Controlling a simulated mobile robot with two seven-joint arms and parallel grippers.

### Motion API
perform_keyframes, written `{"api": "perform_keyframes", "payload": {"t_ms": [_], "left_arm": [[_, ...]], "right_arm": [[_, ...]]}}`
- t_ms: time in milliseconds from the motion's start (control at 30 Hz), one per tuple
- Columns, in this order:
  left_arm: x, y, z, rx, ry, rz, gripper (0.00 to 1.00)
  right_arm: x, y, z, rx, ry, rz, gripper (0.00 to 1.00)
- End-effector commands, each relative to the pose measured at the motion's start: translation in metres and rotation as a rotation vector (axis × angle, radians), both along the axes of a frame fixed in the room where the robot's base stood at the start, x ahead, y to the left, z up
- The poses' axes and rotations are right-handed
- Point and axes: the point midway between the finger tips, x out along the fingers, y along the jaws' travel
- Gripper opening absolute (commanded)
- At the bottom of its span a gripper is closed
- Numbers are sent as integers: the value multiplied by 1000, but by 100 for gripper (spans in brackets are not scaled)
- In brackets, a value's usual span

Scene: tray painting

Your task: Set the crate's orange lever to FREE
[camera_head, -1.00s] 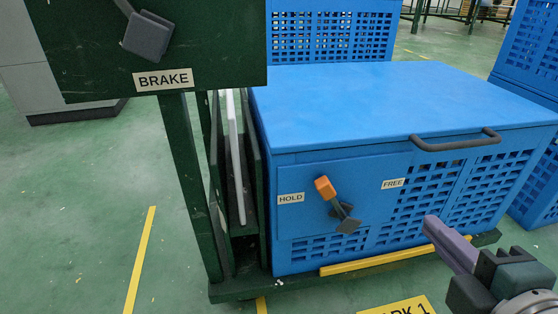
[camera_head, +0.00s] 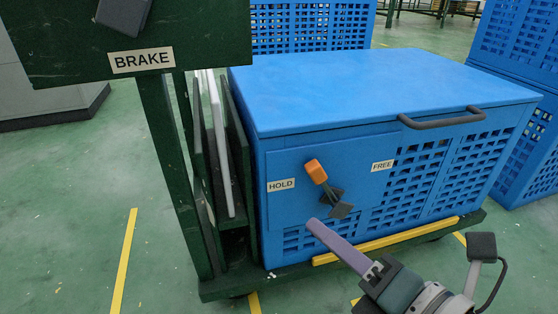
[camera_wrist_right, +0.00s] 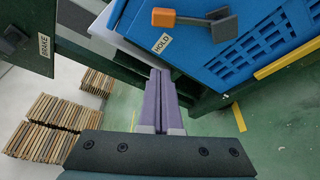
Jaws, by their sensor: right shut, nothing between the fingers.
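The blue crate (camera_head: 380,85) stands on a dark green cart. Its orange lever (camera_head: 315,171) sits on the front panel, its orange tip up and to the left, on the HOLD label (camera_head: 282,185) side. The FREE label (camera_head: 383,166) is to the right. My right gripper (camera_head: 314,224) is shut and empty, its purple fingers just below and in front of the lever's dark base, apart from the orange tip. In the right wrist view the fingers (camera_wrist_right: 160,88) lie together, and the orange lever tip (camera_wrist_right: 163,17) shows above them. My left gripper is not in view.
A green board with a BRAKE label (camera_head: 142,60) and a dark knob stands at upper left. The crate has a dark handle (camera_head: 440,118) on its front top edge. More blue crates stand behind and right. Wooden stacks (camera_wrist_right: 45,125) show in the wrist view. Green floor is clear at left.

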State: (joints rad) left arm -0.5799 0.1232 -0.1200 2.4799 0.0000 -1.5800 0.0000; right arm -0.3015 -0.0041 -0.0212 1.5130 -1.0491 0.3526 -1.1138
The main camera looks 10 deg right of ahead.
Motion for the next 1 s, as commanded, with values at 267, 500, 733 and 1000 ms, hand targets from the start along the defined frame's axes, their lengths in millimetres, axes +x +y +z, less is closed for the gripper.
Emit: {"api": "perform_keyframes", "payload": {"t_ms": [267,500,733,1000], "left_arm": [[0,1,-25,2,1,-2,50],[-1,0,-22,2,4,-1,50],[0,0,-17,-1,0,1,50],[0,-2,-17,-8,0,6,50]], "right_arm": [[55,18,-13,-1,-5,1,0],[80,11,-3,-7,-2,-2,0],[80,-6,6,-2,-1,-2,0],[80,-8,6,-1,-1,-2,0]]}}
